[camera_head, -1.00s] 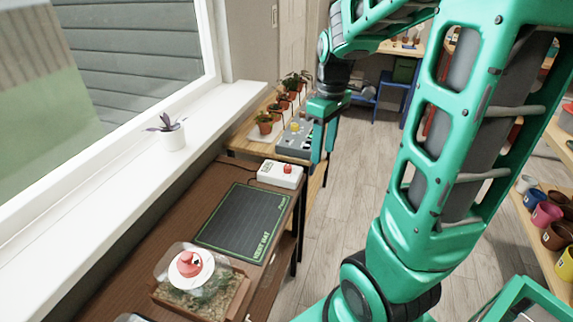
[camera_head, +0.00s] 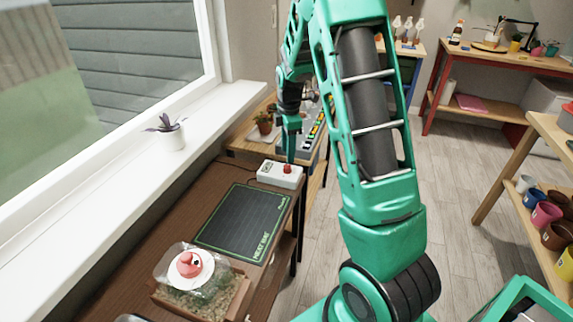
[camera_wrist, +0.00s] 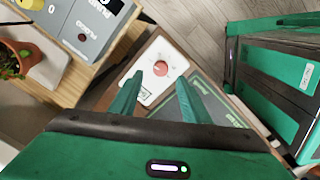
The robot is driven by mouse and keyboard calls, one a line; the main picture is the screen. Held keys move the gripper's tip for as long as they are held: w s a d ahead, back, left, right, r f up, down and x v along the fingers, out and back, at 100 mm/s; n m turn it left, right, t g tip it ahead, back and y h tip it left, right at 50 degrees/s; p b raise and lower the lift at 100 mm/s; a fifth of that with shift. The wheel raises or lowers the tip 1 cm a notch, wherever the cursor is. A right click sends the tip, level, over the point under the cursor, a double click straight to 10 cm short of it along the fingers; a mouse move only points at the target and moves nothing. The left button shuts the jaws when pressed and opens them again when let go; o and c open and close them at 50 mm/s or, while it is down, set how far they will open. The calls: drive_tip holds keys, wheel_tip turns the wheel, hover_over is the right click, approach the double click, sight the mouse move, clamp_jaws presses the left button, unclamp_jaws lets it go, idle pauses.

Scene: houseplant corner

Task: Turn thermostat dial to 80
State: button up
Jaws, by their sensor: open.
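The thermostat is a white box (camera_head: 267,174) with a red dial (camera_head: 287,168), at the far right end of the brown table, behind the heat mat. In the wrist view the white box (camera_wrist: 146,90) and its red dial (camera_wrist: 161,68) lie beyond the fingertips, the dial between their lines. My gripper (camera_head: 291,157) points down just above the box in the head view. In the wrist view my gripper (camera_wrist: 158,78) has its two green fingers apart with nothing between them. The scale marks around the dial are too small to read.
A black heat mat (camera_head: 243,222) with green edging lies in front of the thermostat. A terrarium (camera_head: 202,283) with a red-knobbed white lid stands nearer. A grey device (camera_wrist: 88,30) and a potted plant (camera_wrist: 14,58) stand on the wooden bench beyond.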

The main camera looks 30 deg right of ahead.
sight(288, 166)
drive_tip(key=shift+w+f, duration=0.1)
drive_tip(key=shift+f, duration=3.05)
drive_tip(key=shift+d+r, duration=0.1)
drive_tip(key=c, duration=1)
